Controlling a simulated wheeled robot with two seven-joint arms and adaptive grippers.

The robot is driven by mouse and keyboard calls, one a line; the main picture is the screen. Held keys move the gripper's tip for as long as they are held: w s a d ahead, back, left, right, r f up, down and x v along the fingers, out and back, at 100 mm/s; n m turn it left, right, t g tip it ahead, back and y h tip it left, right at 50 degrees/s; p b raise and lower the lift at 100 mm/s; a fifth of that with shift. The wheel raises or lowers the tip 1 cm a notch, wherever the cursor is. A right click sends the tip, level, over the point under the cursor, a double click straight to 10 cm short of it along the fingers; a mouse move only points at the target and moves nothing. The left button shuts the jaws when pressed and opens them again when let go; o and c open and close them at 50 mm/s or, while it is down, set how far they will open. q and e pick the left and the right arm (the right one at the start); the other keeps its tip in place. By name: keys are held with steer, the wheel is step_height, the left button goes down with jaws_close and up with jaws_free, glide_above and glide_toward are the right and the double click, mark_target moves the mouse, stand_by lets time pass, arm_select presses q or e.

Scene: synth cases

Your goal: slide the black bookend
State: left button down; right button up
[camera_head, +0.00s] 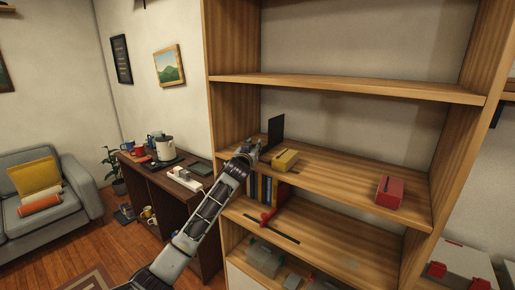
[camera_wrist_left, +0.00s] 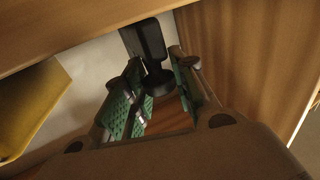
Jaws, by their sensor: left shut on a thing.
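The black bookend (camera_head: 276,131) stands upright on the middle shelf, toward its left end. In the wrist view a black part (camera_wrist_left: 153,50) of it, with a rounded end, lies between the green-padded fingers. My left gripper (camera_head: 246,153) is at the left end of that shelf, beside the bookend. Its fingers (camera_wrist_left: 158,98) are shut on the bookend; the exact contact is dark and partly hidden. My right gripper is not in view.
A yellow box (camera_head: 285,159) sits close to the right of my left gripper. A red box (camera_head: 389,192) is farther right, with bare shelf between. Books (camera_head: 262,188) stand on the shelf below. The bookcase's left side panel is close by.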

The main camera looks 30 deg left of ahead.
arm_select(q)
steer(key=a, duration=0.2)
steer(key=a+p, duration=0.1)
steer(key=a, duration=0.4)
steer(key=shift+w, duration=0.3)
steer(key=c, duration=1.2)
jaws_free()
steer(key=shift+o, duration=0.2)
steer(key=shift+s, duration=0.15)
steer(key=v, duration=1.1)
steer(key=shift+s, duration=0.3)
steer(key=shift+d, duration=0.15)
